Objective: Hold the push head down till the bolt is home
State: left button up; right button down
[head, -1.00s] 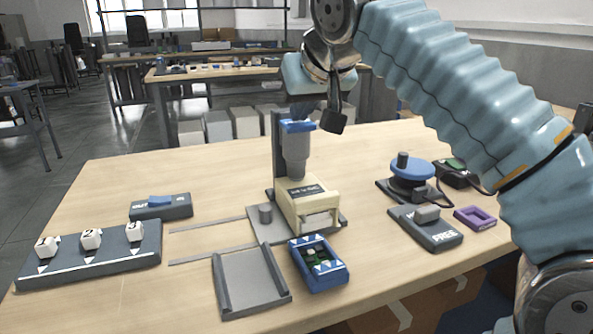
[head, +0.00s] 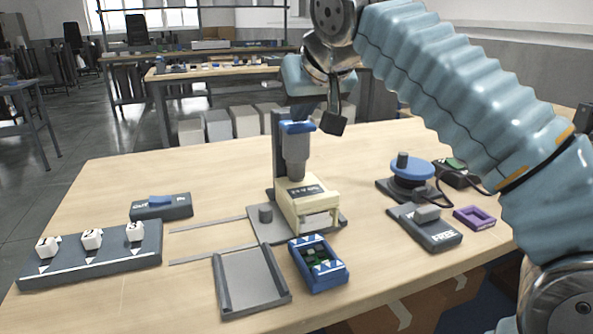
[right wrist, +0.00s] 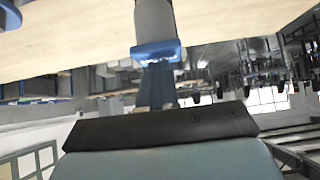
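The push head (head: 297,127) is a blue cap on a grey cylinder, upright on the press over a cream block (head: 297,205). My right gripper (head: 302,109) points down from above, its tips at the blue cap. In the right wrist view the cap (right wrist: 158,52) sits right at the fingertips (right wrist: 157,68), which look together with nothing between them. Contact looks likely, but the exact gap is hard to see. The bolt cannot be made out for sure. My left gripper is out of view.
A grey tray (head: 226,293) and a blue box (head: 318,281) lie in front of the press. A dark rack with white cubes (head: 92,262) is at left. A blue-topped knob (head: 412,170), a "FREE" switch box (head: 440,235) and a purple frame (head: 488,220) are at right.

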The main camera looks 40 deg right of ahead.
jog(key=shift+f, duration=0.15)
dwell(0.3)
jog(key=shift+w+a+r+p, duration=0.1)
jog(key=shift+r+p, duration=0.2)
jog(key=shift+r, duration=3.7)
